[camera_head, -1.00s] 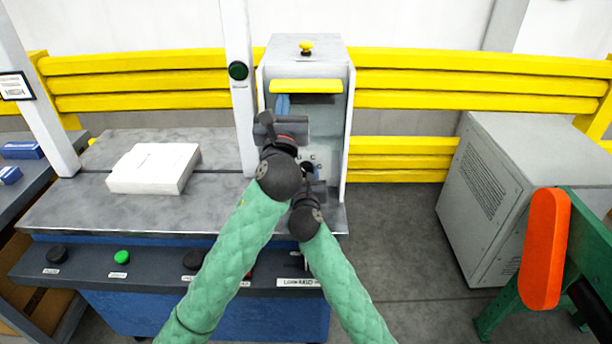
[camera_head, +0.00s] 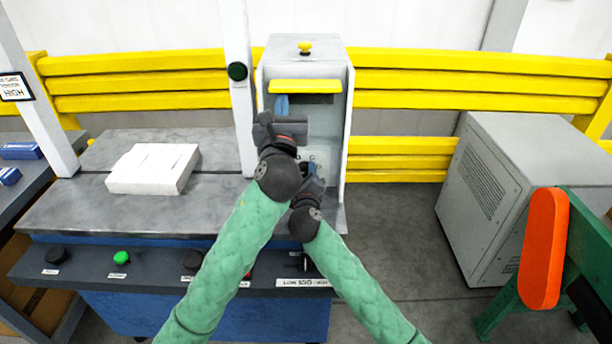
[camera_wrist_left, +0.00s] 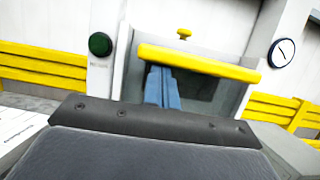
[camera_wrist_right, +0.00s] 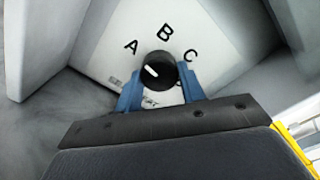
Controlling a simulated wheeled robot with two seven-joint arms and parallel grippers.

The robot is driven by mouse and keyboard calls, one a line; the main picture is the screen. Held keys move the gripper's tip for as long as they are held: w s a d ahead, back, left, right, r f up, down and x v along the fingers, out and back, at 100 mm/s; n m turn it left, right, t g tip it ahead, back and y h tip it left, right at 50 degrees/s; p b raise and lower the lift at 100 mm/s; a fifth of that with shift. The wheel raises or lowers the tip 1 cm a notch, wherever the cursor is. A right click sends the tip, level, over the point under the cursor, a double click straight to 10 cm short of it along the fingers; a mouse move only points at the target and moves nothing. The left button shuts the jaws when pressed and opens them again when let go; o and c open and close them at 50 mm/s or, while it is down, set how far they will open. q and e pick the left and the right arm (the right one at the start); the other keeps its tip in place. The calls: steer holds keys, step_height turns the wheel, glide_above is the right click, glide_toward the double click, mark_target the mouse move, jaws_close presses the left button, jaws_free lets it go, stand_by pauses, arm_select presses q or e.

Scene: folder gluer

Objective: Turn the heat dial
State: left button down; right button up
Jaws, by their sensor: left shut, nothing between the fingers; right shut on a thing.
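The dial (camera_wrist_right: 158,70) is a round black knob with a white pointer mark, on a pale plate with letters A, B and C around it. In the right wrist view its mark points to the upper left, roughly toward A. The blue fingers of my right gripper (camera_wrist_right: 160,90) are shut on the dial, one on each side. In the head view the right gripper (camera_head: 310,170) is low in the grey cabinet and hides most of the dial. My left gripper (camera_wrist_left: 163,88) is shut and empty, higher up, in front of the cabinet opening; it also shows in the head view (camera_head: 283,104).
The grey cabinet (camera_head: 306,66) has side walls close around my right gripper and a yellow bar (camera_head: 306,86) above the left one. A white stack (camera_head: 152,168) lies on the metal table at left. A control panel (camera_head: 140,268) with buttons runs along the front.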

steer(key=shift+n, duration=0.6)
steer(key=o, duration=1)
steer(key=s, duration=1.2)
